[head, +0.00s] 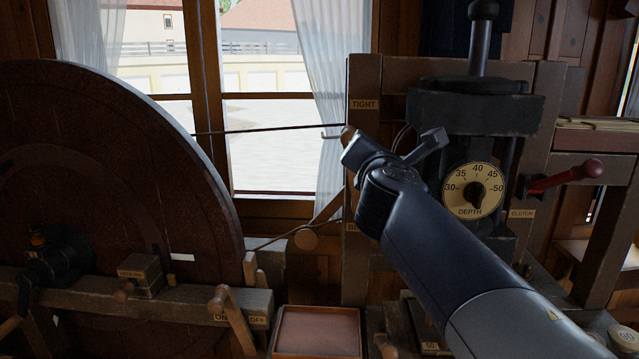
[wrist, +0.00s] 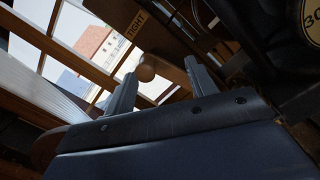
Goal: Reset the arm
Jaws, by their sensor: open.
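My gripper (head: 392,142) is open in front of the wooden frame of the machine, with my arm reaching up from the lower right. In the wrist view its two grey fingers (wrist: 160,68) stand wide apart. A round wooden knob (wrist: 146,71) shows between them, beyond the fingertips. In the head view this knob (head: 347,132) sits just below the TIGHT label (head: 364,104), beside my left finger. I cannot tell whether the finger touches it. Nothing is held between the fingers.
A large dark wheel (head: 105,170) fills the left, with a cord running to the machine. A depth dial (head: 473,190) and a red-handled clutch lever (head: 565,177) are at the right. An ON/OFF lever (head: 232,318) and a shallow tray (head: 318,309) are below. Space before the window is open.

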